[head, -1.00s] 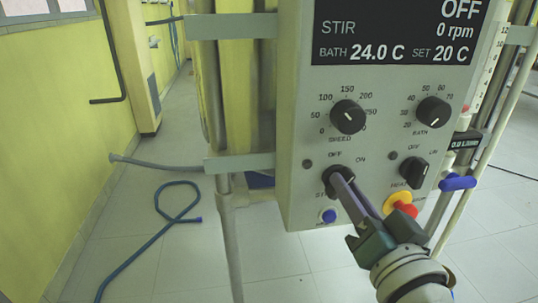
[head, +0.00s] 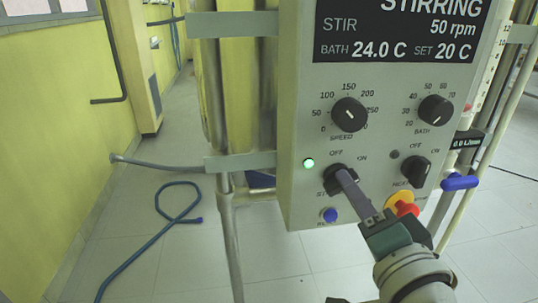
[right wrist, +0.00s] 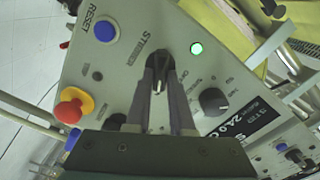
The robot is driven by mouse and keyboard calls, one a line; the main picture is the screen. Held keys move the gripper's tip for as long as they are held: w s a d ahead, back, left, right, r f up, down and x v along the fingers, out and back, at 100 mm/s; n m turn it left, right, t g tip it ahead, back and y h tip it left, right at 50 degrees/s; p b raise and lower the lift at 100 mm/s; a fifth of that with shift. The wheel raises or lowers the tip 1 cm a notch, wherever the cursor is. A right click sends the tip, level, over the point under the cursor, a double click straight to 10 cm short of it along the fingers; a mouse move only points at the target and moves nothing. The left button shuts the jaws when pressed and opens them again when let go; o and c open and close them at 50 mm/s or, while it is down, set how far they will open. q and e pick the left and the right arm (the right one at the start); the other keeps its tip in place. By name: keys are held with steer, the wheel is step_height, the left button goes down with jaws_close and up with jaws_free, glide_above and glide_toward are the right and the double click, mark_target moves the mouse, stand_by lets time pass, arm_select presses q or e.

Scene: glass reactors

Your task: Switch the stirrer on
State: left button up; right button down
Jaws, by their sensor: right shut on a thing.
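The grey control box (head: 300,130) hangs on the rig, with a black display (head: 395,35) reading STIRRING, 50 rpm. The black stirrer switch knob (head: 338,179) sits at the lower left of the panel, below OFF and ON marks. A green lamp (head: 308,163) glows beside it, and also shows in the right wrist view (right wrist: 197,48). My right gripper (head: 348,185) is shut on the stirrer knob. In the right wrist view its two fingers (right wrist: 160,84) lie on either side of the knob. My left gripper is not in view.
The speed knob (head: 349,115) and bath knob (head: 435,110) are above. Another OFF/ON knob (head: 416,171) is to the right. A blue reset button (head: 329,215) and a red emergency button (head: 407,209) are close to the gripper. A blue hose (head: 150,240) lies on the floor.

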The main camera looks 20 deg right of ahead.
steer(key=c, duration=0.8)
jaws_free()
steer(key=shift+s, duration=0.1)
steer(key=v, duration=0.9)
steer(key=shift+s+a, duration=0.2)
steer(key=shift+s, duration=0.15)
